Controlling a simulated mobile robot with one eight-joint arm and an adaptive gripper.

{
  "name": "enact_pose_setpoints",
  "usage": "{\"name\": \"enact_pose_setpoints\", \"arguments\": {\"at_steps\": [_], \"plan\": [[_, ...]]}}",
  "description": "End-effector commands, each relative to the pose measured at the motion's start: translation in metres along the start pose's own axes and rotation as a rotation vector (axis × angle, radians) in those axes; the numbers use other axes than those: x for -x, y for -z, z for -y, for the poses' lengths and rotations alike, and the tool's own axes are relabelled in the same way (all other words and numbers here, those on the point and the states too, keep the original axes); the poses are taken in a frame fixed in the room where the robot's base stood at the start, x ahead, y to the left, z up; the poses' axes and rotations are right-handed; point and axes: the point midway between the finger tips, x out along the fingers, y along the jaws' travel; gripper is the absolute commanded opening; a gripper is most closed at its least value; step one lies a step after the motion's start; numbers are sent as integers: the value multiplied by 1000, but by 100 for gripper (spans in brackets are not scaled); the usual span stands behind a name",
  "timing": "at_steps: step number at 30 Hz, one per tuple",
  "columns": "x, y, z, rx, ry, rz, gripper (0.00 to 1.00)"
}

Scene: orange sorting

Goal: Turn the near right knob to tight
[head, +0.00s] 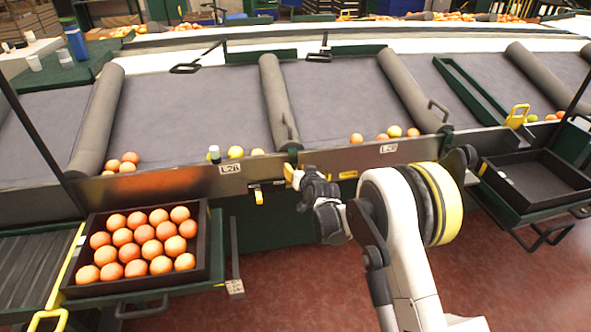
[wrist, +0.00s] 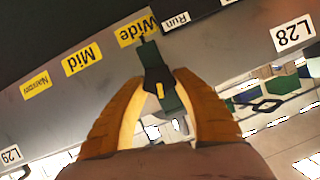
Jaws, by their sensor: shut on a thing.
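The knob (wrist: 156,75) is a dark piece with green bar-like parts and a small yellow mark, on the grey front rail. In the wrist view its upper end reaches the yellow "Wide" label (wrist: 137,31). My gripper (wrist: 161,84) has its yellow fingers closed around the knob, one on each side. "Mid" (wrist: 83,58) and "Narrow" (wrist: 36,84) labels lie to the left; I see no label reading "tight". In the head view my gripper (head: 293,177) is at the rail between two lanes, and it hides the knob there.
A black crate of oranges (head: 205,262) stands at the lower left. An empty black tray (head: 539,180) is at the right. Loose fruit (head: 235,153) lies along the belt's near edge. Red floor (head: 270,300) is clear below.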

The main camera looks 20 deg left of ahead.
Motion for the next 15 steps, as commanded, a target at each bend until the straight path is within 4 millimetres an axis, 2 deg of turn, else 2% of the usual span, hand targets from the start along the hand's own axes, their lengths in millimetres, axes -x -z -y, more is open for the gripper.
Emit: {"name": "enact_pose_setpoints", "arguments": {"at_steps": [15], "plan": [[-1, -3, -4, -450, 187, 4, 5]]}}
